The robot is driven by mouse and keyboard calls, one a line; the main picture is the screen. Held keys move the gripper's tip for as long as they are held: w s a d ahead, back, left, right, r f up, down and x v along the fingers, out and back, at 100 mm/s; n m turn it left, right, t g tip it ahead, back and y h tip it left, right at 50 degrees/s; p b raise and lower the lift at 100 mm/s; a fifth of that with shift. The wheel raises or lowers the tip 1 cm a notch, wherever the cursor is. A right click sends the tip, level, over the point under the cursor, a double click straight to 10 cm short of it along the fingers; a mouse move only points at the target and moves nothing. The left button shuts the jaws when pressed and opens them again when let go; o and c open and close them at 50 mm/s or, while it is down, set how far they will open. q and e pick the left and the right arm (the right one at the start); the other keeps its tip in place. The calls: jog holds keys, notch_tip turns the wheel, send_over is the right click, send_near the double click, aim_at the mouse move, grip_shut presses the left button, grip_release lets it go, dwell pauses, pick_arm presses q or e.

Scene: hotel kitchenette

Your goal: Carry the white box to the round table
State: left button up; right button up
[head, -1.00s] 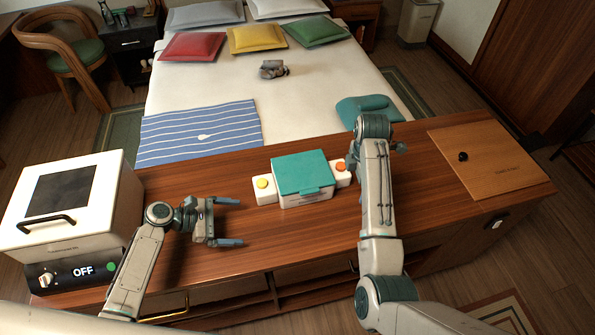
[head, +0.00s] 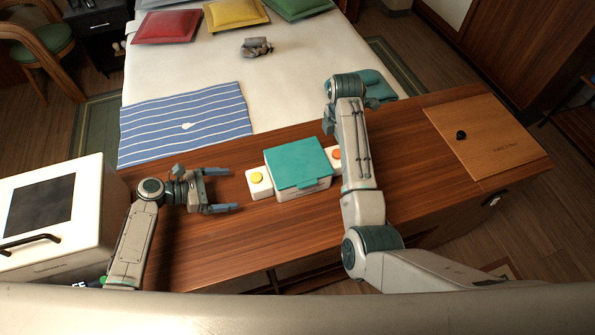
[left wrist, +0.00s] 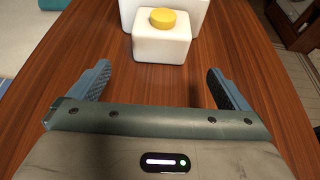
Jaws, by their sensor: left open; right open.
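The white box (head: 303,192) with a teal lid stands on the wooden counter (head: 385,205). White blocks flank it, one with a yellow button (head: 257,178) and one with an orange button (head: 336,154). My left gripper (head: 232,190) is open and empty, left of the box and apart from it. In the left wrist view, the yellow-button block (left wrist: 162,40) is ahead between the open fingers, with part of the box (left wrist: 185,8) behind. My right gripper (head: 350,112) is open beyond the box's right side, partly hidden by my arm. I see no round table.
A white oven-like appliance (head: 58,215) stands at the counter's left end. A wooden board (head: 485,140) with a black knob lies at the right end. Behind the counter is a bed (head: 290,75) with a striped blue cloth (head: 185,122) and cushions. Bare counter lies between my left gripper and the yellow-button block.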

aim_at(253, 186)
pick_arm(q)
jog(key=x, duration=0.8)
jog(key=shift+d, duration=0.1)
pick_arm(e)
notch_tip(253, 186, down, 8)
jog(key=shift+d+f, duration=0.1)
pick_arm(q)
jog(key=shift+w+d+f, duration=0.15)
jog(key=shift+d+f, duration=0.05)
jog(key=shift+d, duration=0.1)
pick_arm(e)
jog(key=shift+f, duration=0.35)
jog(key=shift+r, duration=0.1)
pick_arm(q)
jog(key=c, duration=1.5)
pick_arm(e)
jog(key=c, duration=1.5)
pick_arm(q)
jog(key=shift+r, duration=0.1)
